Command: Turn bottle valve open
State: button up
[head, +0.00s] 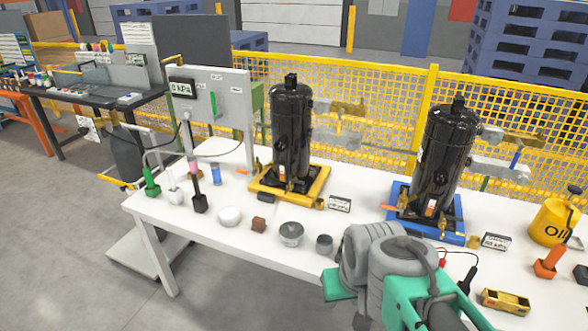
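A dark grey upright cylinder (126,158), which looks like the bottle, stands on the floor behind the left end of the white table. Its top, near the dark bench, is small and partly covered by pale pipework, so I cannot make out the valve or its position. My arm's grey and green links fill the lower right foreground, in front of the table. My gripper's fingers do not show in this view. The arm is far to the right of the cylinder.
The white table (200,240) holds two black compressors (291,130) (440,160) on yellow and blue bases, with tools, cups and a yellow oil can (552,222). A grey gauge panel (212,100) stands behind. Yellow mesh fencing (370,85) closes the back. Floor at left is clear.

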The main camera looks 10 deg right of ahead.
aim_at(109, 105)
jog(key=u, duration=0.05)
jog(key=i, duration=0.45)
jog(key=u, duration=2.8)
jog(key=i, duration=3.1)
jog(key=z, duration=4.15)
